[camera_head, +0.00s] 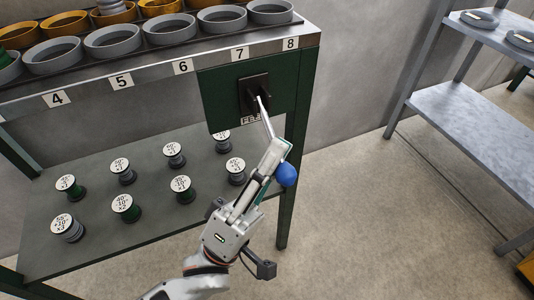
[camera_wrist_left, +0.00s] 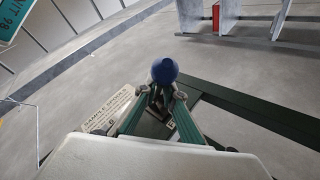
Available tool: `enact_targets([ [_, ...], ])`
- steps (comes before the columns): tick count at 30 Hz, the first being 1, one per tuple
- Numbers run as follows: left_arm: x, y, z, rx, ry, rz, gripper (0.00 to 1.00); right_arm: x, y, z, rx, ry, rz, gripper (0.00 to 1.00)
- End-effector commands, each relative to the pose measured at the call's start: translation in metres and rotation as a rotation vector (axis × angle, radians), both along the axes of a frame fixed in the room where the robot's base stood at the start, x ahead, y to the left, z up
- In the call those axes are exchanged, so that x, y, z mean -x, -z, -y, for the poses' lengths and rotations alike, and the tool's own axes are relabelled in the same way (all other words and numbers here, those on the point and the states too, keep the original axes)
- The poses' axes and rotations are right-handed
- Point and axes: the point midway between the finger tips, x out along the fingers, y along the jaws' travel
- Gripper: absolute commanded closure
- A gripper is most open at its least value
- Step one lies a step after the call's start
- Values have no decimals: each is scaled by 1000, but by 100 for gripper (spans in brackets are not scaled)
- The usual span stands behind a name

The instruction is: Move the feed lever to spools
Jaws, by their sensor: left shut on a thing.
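The feed lever comes out of a black slotted plate (camera_head: 254,92) on a dark green panel under the bench's front edge. Its pale shaft (camera_head: 265,117) slants down and toward me and ends in a blue ball knob (camera_head: 287,175). My left gripper (camera_head: 279,157) is shut on the lever close to the knob. In the left wrist view the blue knob (camera_wrist_left: 165,70) stands just beyond my fingertips (camera_wrist_left: 165,95). A label under the plate is partly covered, and only its first letters, "FE", show clearly. My right gripper is not in view.
Grey and orange bowls (camera_head: 113,41) line the bench top above numbered tags. Several labelled spools (camera_head: 126,208) stand on the lower shelf (camera_head: 90,254), left of my left arm. A bench leg (camera_head: 291,205) stands right of the gripper. A metal rack (camera_head: 470,115) stands at the right, with open floor between.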

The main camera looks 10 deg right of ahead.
Motion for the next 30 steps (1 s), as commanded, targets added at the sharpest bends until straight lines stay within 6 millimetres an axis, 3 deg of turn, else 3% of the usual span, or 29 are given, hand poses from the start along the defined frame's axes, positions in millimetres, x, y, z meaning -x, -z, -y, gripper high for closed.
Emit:
enact_targets([
  [1,6,7,9,-21,9,2,100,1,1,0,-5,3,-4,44],
  [12,6,7,9,-22,9,5,100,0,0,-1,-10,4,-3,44],
  [13,6,7,9,-22,9,5,86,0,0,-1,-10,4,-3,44],
  [15,6,7,9,-20,8,4,68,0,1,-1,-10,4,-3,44],
  [16,6,7,9,-20,8,4,66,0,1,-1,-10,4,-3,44],
  [26,4,6,5,-15,6,5,66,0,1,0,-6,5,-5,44],
  [30,8,14,-1,-15,5,2,66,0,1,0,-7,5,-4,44],
])
